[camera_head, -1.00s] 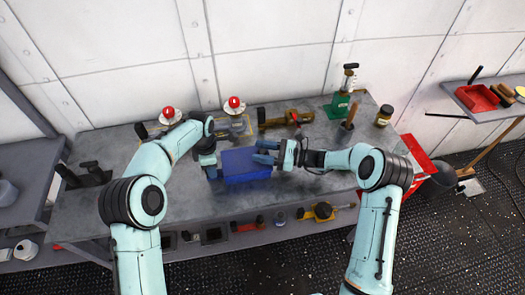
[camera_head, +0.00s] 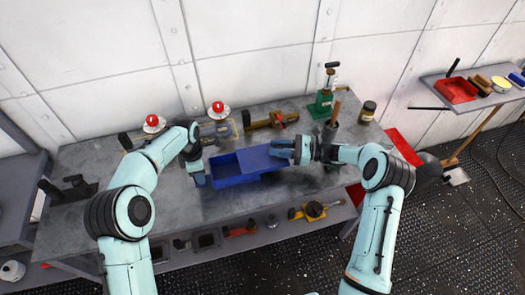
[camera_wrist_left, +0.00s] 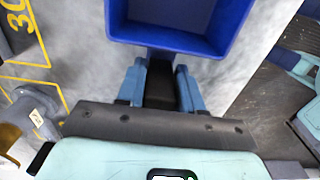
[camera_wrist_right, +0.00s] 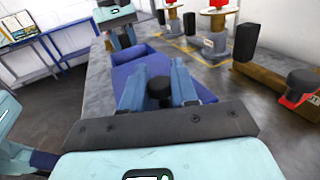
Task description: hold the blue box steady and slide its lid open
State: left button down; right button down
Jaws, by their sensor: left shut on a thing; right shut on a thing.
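The blue box (camera_head: 229,182) stands on the grey workbench. Its left part is open and looks empty inside. Its blue lid (camera_head: 262,158) is slid to the right and sticks out past the box's right end. My left gripper (camera_head: 199,178) is at the box's left end; in the left wrist view it is shut on a dark handle (camera_wrist_left: 161,85) on the box wall. My right gripper (camera_head: 284,149) is at the lid's right end; in the right wrist view it is shut on a black knob (camera_wrist_right: 159,88) of the lid. The fingers partly hide handle and knob.
Behind the box on the workbench (camera_head: 150,205) stand two red-topped items (camera_head: 218,107), a brass-coloured tool (camera_head: 270,120), a green tool (camera_head: 322,103) and a jar (camera_head: 367,111). A brown handle (camera_head: 336,112) rises behind my right gripper. Bare bench lies left of the box.

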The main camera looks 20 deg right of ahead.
pick_arm(q)
jog(key=shift+a, duration=0.2)
pick_arm(e)
jog(key=shift+d, duration=0.3)
jog(key=c, duration=1)
grip_release()
jog(key=shift+o, duration=0.2)
pick_arm(q)
jog(key=shift+d, duration=0.1)
pick_arm(e)
jog(key=v, duration=1.2)
pick_arm(q)
jog(key=c, duration=0.6)
grip_release()
jog(key=shift+c, duration=0.2)
